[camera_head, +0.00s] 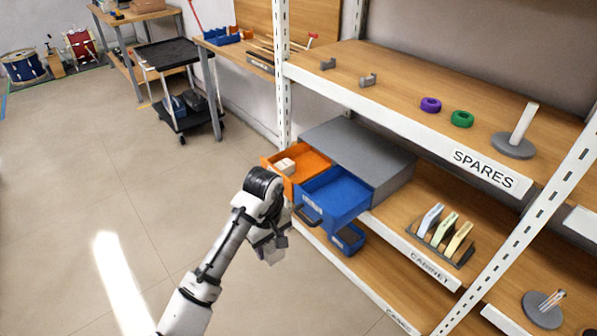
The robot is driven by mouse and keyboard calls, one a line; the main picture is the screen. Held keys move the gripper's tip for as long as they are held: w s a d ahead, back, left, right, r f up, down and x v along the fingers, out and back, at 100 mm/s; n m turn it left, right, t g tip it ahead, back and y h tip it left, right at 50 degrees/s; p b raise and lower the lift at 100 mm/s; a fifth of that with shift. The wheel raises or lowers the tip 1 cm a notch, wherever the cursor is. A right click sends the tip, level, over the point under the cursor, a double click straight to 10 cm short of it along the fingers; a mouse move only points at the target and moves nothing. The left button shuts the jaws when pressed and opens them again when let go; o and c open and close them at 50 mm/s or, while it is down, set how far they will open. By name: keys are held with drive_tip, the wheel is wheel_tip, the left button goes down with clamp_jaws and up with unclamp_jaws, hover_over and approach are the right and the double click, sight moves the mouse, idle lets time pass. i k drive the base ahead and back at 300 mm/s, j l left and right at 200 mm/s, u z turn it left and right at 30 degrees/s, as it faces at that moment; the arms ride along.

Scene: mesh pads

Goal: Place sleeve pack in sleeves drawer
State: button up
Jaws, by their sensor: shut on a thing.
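A grey cabinet (365,150) stands on the middle shelf with two drawers pulled out. The left drawer is orange (312,160) and holds small white items (285,166). The right drawer is blue (340,194), looks empty inside, and has a dark handle (308,216) and a front label too small to read. My gripper (271,246) is in front of and below the drawers, left of the blue drawer's handle. It is shut on a pale thing at its lower end, perhaps the sleeve pack. My wrist hides much of it, and the fingers are hard to make out.
A small blue bin (347,239) sits below the blue drawer. A rack (446,248) of several pale packs stands right of the cabinet. The shelf labelled SPARES (410,110) overhangs the cabinet, and a white upright (283,80) rises behind the orange drawer.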

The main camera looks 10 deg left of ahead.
sight(301, 179)
drive_tip(key=i, duration=1.35)
